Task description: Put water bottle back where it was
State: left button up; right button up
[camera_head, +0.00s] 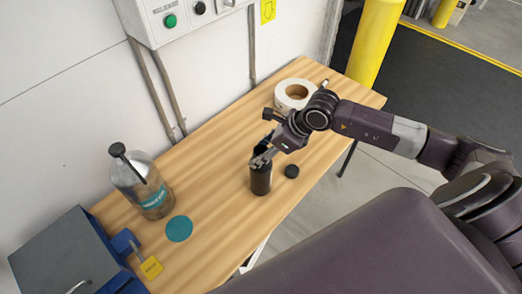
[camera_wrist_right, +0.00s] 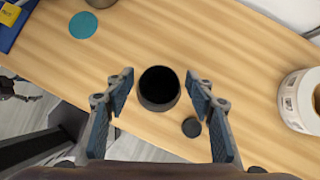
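A dark, open-topped bottle (camera_head: 261,180) stands upright on the wooden table (camera_head: 215,218); it is the likely water bottle. It also shows from above in the right wrist view (camera_wrist_right: 159,103). My right gripper (camera_head: 263,156) is at its top. In the right wrist view my right gripper (camera_wrist_right: 160,80) is open, one finger on each side of the bottle, with gaps showing. A small black round cap or disc (camera_head: 292,171) lies beside the bottle. A flat teal disc (camera_head: 179,229) lies on the table to the left. My left gripper is not clearly seen; a dark mechanical part at the wrist view's left edge may be it.
A large clear bottle with a black top (camera_head: 150,190) stands by the wall. A white tape roll (camera_head: 296,94) is at the far right end. A blue-grey box (camera_head: 72,255) with a yellow tag (camera_head: 151,267) is at the left. The table between teal disc and dark bottle is clear.

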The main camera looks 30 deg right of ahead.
jog(key=shift+r, duration=0.1)
jog(key=shift+d+r, duration=0.1)
jog(key=shift+d, duration=0.1)
jog(key=b+v, duration=0.4)
jog(key=v, duration=0.7)
jog(key=shift+r, duration=0.3)
jog(key=shift+s, duration=0.15)
